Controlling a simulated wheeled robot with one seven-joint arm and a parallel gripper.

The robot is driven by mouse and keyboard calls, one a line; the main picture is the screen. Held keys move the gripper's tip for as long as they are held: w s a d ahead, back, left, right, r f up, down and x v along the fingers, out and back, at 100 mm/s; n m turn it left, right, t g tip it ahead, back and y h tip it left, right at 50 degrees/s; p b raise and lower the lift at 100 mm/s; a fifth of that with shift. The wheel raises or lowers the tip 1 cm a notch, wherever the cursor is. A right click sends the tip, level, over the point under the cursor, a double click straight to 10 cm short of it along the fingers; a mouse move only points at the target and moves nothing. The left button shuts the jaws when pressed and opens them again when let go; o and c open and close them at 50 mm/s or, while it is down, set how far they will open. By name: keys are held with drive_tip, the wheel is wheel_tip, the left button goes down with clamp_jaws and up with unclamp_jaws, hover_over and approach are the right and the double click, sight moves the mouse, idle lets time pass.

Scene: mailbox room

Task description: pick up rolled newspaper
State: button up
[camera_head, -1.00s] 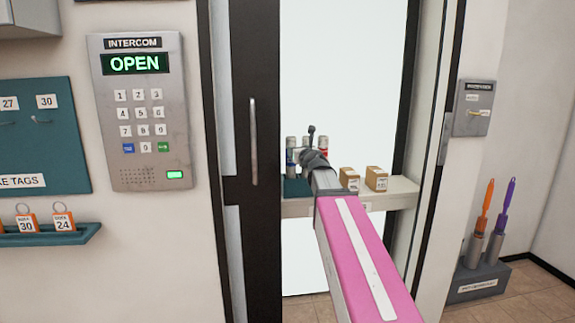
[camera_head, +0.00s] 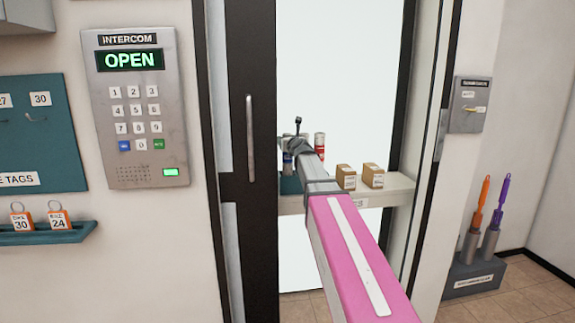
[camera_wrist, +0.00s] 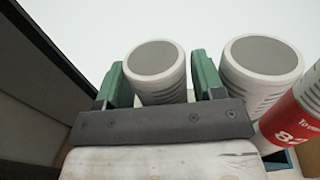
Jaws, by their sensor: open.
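Three upright rolls stand in a dark teal holder (camera_head: 290,186) on the shelf. In the wrist view, one pale rolled newspaper (camera_wrist: 156,72) with a grey end stands between the green fingers of my gripper (camera_wrist: 158,64). The fingers are apart, one on each side of it; I cannot tell whether they touch it. A second pale rolled newspaper (camera_wrist: 262,70) is just right of the right finger. A red-labelled roll (camera_wrist: 296,116) is at the right edge, and it also shows in the head view (camera_head: 320,142). My wrist hides much of the other rolls there.
Two small brown boxes (camera_head: 346,177) stand on the white shelf (camera_head: 398,190), right of my wrist. A dark door frame (camera_head: 250,230) with a vertical handle is to the left. The intercom (camera_head: 137,108) reads OPEN. A rack (camera_head: 474,280) with orange and purple tools is on the right.

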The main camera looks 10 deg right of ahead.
drive_tip(key=shift+w, duration=0.1)
drive_tip(key=c, duration=1)
